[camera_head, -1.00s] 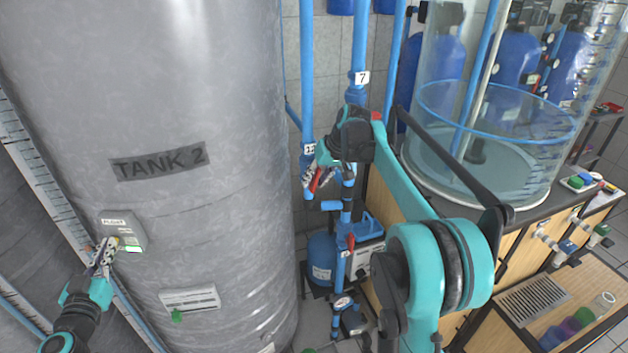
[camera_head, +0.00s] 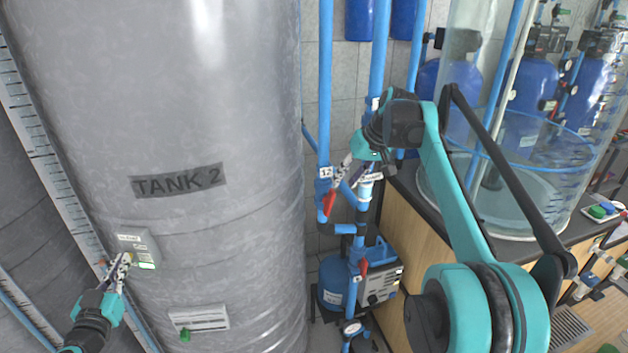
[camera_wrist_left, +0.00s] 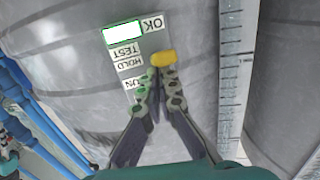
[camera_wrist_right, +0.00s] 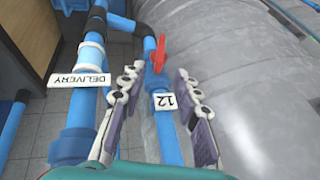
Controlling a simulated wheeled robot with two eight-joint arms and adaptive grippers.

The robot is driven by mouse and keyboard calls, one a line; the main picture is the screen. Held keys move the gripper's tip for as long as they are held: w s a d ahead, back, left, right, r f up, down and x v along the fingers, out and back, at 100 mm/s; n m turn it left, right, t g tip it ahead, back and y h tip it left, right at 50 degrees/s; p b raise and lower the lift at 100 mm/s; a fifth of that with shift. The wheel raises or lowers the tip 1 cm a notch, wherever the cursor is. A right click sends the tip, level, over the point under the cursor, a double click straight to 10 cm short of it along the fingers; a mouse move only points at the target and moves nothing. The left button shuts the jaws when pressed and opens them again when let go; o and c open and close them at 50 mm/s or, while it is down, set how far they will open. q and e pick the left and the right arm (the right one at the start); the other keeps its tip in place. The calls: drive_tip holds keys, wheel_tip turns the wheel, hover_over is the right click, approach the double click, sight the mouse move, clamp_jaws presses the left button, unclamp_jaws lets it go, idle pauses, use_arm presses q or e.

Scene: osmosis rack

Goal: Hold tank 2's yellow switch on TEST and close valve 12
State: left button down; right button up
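The yellow switch (camera_wrist_left: 163,58) sits on the grey panel (camera_head: 151,244) on tank 2 (camera_head: 240,100). Its knob lies near the TEST and HOLD labels; I cannot tell its exact setting. My left gripper (camera_wrist_left: 162,75) has its fingertips together against or just beside the switch, with nothing visible between them. Valve 12's red handle (camera_wrist_right: 158,53) lies roughly along its blue pipe, near the 12 label (camera_wrist_right: 164,101); it also shows in the head view (camera_head: 329,205). My right gripper (camera_wrist_right: 157,70) is open, with the handle just beyond and between its fingertips.
A DELIVERY tag (camera_wrist_right: 79,80) hangs on the neighbouring pipe, close to the right fingers. Another red handle (camera_head: 363,267) and a blue pump unit (camera_head: 335,285) stand lower down. The wooden bench (camera_head: 420,240) is at right.

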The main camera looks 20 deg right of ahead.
drive_tip(key=m+t+h, duration=0.2)
drive_tip(key=t+h, duration=0.1)
drive_tip(key=t, duration=1)
approach(332, 204)
drive_tip(key=w, duration=0.9)
drive_tip(key=shift+w+f, duration=0.25)
drive_tip(key=shift+w, duration=0.1)
clamp_jaws()
